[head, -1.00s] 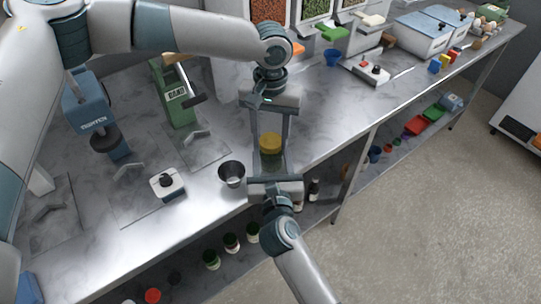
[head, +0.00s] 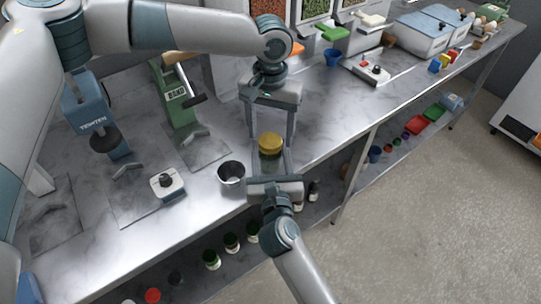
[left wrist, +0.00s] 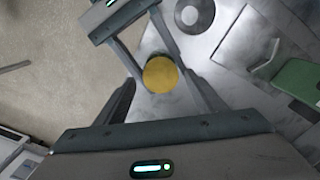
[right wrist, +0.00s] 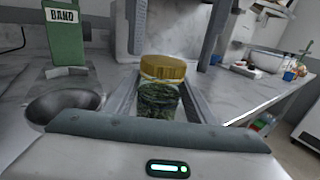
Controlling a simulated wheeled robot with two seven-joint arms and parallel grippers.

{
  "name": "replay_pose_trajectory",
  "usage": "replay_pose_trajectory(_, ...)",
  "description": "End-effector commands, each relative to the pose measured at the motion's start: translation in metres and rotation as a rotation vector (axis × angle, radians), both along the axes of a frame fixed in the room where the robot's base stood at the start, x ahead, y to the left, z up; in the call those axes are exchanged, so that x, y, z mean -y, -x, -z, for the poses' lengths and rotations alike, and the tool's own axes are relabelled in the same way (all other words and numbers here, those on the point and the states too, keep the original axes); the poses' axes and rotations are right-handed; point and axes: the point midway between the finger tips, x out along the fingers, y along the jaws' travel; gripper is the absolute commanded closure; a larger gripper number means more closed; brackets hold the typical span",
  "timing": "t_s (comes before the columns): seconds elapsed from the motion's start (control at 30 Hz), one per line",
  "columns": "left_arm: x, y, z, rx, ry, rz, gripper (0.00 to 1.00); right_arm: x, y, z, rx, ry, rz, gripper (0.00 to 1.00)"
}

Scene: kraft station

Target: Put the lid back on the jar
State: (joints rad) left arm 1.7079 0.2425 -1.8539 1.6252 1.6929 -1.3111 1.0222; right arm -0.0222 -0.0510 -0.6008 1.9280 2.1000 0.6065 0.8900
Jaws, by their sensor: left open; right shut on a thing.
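The jar (right wrist: 158,100) is clear glass with dark green contents and stands upright. The yellow lid (right wrist: 163,67) sits on top of its mouth; I cannot tell whether it is fully tightened. The lid also shows in the head view (head: 270,140) and from above in the left wrist view (left wrist: 160,74). My right gripper (head: 272,166) is shut on the jar's body from the front. My left gripper (head: 271,128) points down over the lid, open, its fingers on either side and apart from it.
A metal bowl (head: 231,172) stands just left of the jar. A small white device with a black knob (head: 167,185) is farther left, and a green machine (head: 178,95) stands behind. The counter's front edge runs close by the jar. Bare counter lies to the right.

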Motion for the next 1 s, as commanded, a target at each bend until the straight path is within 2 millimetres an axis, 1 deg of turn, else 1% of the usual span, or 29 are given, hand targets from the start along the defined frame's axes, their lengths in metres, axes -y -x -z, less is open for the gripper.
replay_pose_trajectory(0.1,-0.001,0.0,-0.014,0.001,0.0,-0.001,0.37,0.0,0.0,0.0,0.001,0.0,0.001,1.0)
replay_pose_trajectory(0.3,-0.001,0.0,-0.032,-0.001,-0.001,-0.001,0.37,0.001,0.0,0.0,0.001,0.001,0.001,1.0)
replay_pose_trajectory(0.6,-0.001,0.0,-0.035,-0.002,-0.002,0.0,0.37,0.001,0.0,0.0,0.001,0.001,0.002,1.0)
replay_pose_trajectory(0.63,-0.001,0.0,-0.035,-0.002,-0.002,-0.001,0.4,0.001,0.0,0.0,0.001,0.001,0.002,1.0)
replay_pose_trajectory(0.73,0.0,0.0,-0.038,-0.002,-0.002,-0.013,0.4,0.001,0.0,0.0,0.0,0.001,0.002,1.0)
replay_pose_trajectory(1.0,0.0,0.0,-0.066,-0.002,-0.003,-0.149,0.4,0.001,0.0,0.0,0.0,0.001,0.002,1.0)
